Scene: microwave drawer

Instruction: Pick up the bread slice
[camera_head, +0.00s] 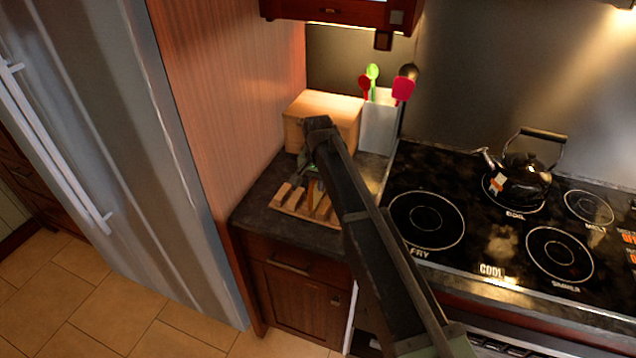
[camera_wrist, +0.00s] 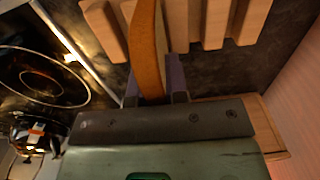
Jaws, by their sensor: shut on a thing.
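The bread slice (camera_wrist: 147,48) stands on edge between the two fingers of my gripper (camera_wrist: 154,86) in the wrist view, its brown crust toward the camera. My gripper is shut on it. In the head view a small tan part of the slice (camera_head: 312,190) shows below my gripper (camera_head: 311,173), partly hidden by my arm. The slice is at the slatted wooden rack (camera_head: 287,199) on the dark counter, and the rack's slats also show in the wrist view (camera_wrist: 215,22). I cannot tell whether the slice touches the rack.
A wooden box (camera_head: 335,105) and a white utensil holder (camera_head: 379,128) stand behind the rack. The black stove (camera_head: 475,222) with a kettle (camera_head: 522,181) is to the right. A wood panel (camera_head: 232,90) and the fridge (camera_head: 130,150) are to the left.

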